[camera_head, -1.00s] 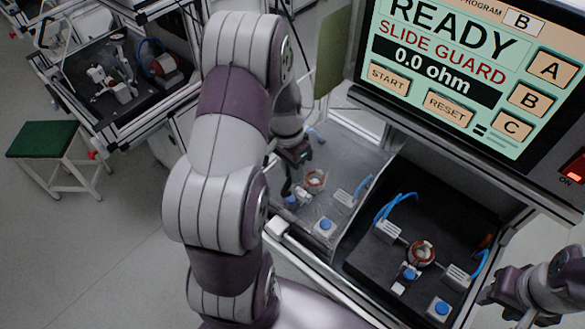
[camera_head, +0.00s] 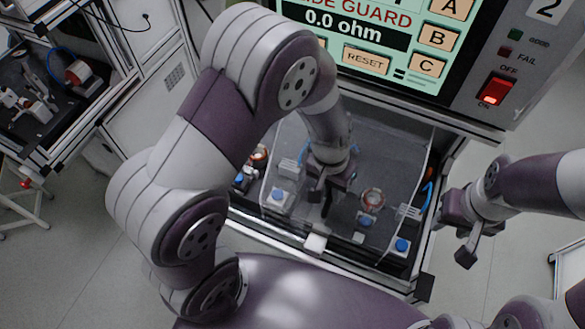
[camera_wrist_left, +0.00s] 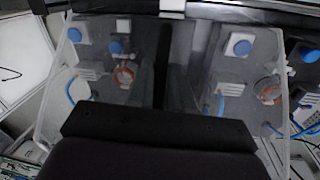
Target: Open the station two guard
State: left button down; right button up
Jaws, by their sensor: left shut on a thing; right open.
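Through the guard I see a copper-coloured ring part (camera_head: 372,200) and blue buttons. My right gripper (camera_head: 466,232) is open and empty, right of the station.
The screen (camera_head: 370,40) above reads "0.0 ohm"; a red lit switch (camera_head: 495,90) is at its right. The left bay, with another ring part (camera_head: 260,155), is partly hidden behind my left arm. Another bench (camera_head: 50,100) stands at far left.

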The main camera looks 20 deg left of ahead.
pick_arm(q)
jog(key=d, duration=0.6)
jog(key=d+p, duration=0.1)
jog(key=d, duration=0.3)
jog(key=shift+s, duration=0.4)
jog(key=c, duration=1.1)
grip_release()
jog(key=shift+d, duration=0.25)
notch_tip(320, 180, up, 13)
jog(key=a+b, duration=0.1)
jog(key=b, duration=0.2)
jog(key=shift+w+a+f, duration=0.2)
jog(key=shift+w+a, duration=0.05)
jog(key=shift+a, duration=0.05)
